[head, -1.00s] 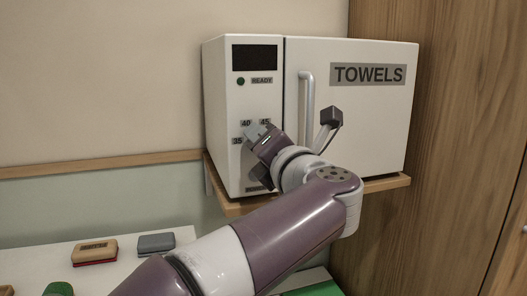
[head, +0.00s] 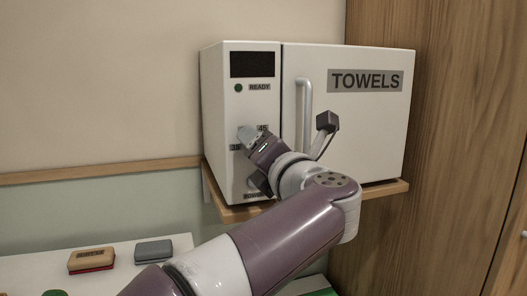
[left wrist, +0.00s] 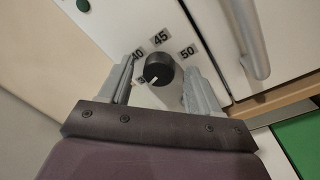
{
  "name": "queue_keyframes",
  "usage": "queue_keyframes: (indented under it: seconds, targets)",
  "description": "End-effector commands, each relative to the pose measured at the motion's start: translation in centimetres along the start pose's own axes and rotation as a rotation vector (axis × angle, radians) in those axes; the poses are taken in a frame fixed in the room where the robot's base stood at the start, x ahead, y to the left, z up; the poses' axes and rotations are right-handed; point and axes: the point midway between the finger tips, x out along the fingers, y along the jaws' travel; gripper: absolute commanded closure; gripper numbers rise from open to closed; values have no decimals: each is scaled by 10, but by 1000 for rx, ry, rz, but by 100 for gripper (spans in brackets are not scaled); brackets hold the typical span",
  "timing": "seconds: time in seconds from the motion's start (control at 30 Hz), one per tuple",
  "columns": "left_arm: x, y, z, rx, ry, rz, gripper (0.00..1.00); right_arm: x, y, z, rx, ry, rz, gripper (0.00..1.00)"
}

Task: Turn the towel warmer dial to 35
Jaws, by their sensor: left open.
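The towel warmer (head: 350,130) is a white cabinet marked TOWELS. Its dial (left wrist: 158,70) is a round black knob with a white pointer line, seen in the left wrist view. The line points to the lower left, toward a label partly hidden by a finger. The labels 40, 45 (left wrist: 160,38) and 50 show around the dial; 35 (head: 235,147) shows in the head view. My left gripper (left wrist: 162,86) is open, its fingers on either side of the dial with visible gaps. It also shows in the head view (head: 248,137), where it hides the dial.
A vertical door handle (head: 304,113) stands out right of the control panel. The warmer rests on a wooden shelf (head: 245,213). Below left, a white surface (head: 40,268) holds a tan-and-red block (head: 91,260) and a grey one (head: 153,251). A wooden panel is at the right.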

Motion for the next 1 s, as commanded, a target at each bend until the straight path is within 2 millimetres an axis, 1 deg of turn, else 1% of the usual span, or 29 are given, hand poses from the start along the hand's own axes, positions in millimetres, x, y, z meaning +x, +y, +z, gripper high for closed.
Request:
queue_keyframes:
  seconds: [0.07, 0.17, 0.27, 0.4, 0.5, 0.6, 0.73, 1.0]
  targets:
    - [-4, 0, 0, 0, -2, -1, 37, 1, 0, 0, 0, 0, 0, 57]
    - [-19, -1, 0, -1, -3, -2, 37, 3, 0, 0, 0, 0, 0, 57]
    - [-44, -2, 0, 0, -5, -4, 37, 6, 0, 1, 0, 0, 0, 57]
    - [-83, -2, 0, 0, -5, -5, 37, 9, 0, 1, 0, 0, 0, 57]
    - [-105, -1, 0, -1, -3, -4, 37, 10, 0, 1, 0, 0, 0, 57]
    - [-119, -1, 0, 0, -2, -3, 37, 10, 0, 1, 0, 0, 0, 57]
    - [-126, -1, 0, 1, 0, -1, 37, 10, 0, 1, 0, 0, 0, 57]
    - [-127, 0, 0, 1, 0, 0, 37, 10, 0, 1, 0, 0, 0, 57]
